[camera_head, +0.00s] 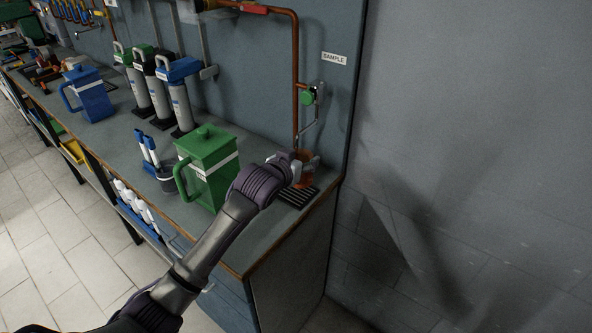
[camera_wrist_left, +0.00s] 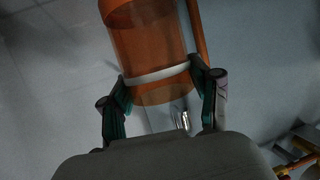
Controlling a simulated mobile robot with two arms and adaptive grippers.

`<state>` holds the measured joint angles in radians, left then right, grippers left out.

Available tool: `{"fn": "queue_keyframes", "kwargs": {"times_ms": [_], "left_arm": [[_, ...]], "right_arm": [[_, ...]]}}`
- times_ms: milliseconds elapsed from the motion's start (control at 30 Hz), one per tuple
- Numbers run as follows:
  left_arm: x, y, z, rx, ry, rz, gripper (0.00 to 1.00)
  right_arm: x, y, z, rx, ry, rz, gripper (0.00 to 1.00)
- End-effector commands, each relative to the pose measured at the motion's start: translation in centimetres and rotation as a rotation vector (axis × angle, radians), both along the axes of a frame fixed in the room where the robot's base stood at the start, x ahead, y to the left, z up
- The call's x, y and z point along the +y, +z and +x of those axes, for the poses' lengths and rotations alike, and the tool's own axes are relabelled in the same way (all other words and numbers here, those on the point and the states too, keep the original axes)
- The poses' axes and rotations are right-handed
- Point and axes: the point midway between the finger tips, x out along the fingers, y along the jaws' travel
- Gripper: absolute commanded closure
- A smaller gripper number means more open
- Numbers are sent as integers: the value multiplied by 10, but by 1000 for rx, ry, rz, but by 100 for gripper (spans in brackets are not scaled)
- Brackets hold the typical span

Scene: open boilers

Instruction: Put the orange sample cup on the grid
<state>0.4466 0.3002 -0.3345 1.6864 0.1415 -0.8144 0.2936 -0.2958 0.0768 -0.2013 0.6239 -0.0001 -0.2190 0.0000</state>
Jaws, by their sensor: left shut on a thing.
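The orange sample cup (camera_head: 306,169) is a see-through orange cup, partly hidden by my gripper in the head view. It fills the top middle of the left wrist view (camera_wrist_left: 148,45), with a pale band around it. My left gripper (camera_head: 293,168) is shut on the cup, one finger on each side of it (camera_wrist_left: 160,98). The black slatted grid (camera_head: 299,196) lies on the bench's right end. The cup is right over the grid in the head view; whether it touches the grid I cannot tell. My right gripper is not in view.
A green lidded jug (camera_head: 207,165) stands just left of my gripper. A green-handled sample tap (camera_head: 309,97) on a copper pipe (camera_head: 295,60) hangs above the cup. A grey pot with blue-handled tools (camera_head: 165,178) stands left of the jug. The bench's front edge (camera_head: 285,236) is close to the grid.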

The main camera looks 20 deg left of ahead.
Motion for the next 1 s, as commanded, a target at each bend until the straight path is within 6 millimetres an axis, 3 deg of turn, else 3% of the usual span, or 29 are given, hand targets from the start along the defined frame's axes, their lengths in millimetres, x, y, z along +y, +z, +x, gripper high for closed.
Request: {"fn": "queue_keyframes", "kwargs": {"times_ms": [133, 500, 867, 900, 1000], "left_arm": [[13, -8, 5, 0, -1, 0, 75], [15, -49, 5, 0, -1, -1, 75], [14, -53, 5, 0, -1, 0, 75], [14, -52, 5, -1, -1, 0, 31], [14, -52, 5, 0, -1, 0, 15]], "right_arm": [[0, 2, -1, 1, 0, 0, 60], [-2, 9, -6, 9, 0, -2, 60], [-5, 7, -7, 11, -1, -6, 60], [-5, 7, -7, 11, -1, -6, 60], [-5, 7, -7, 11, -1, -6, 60]]}}
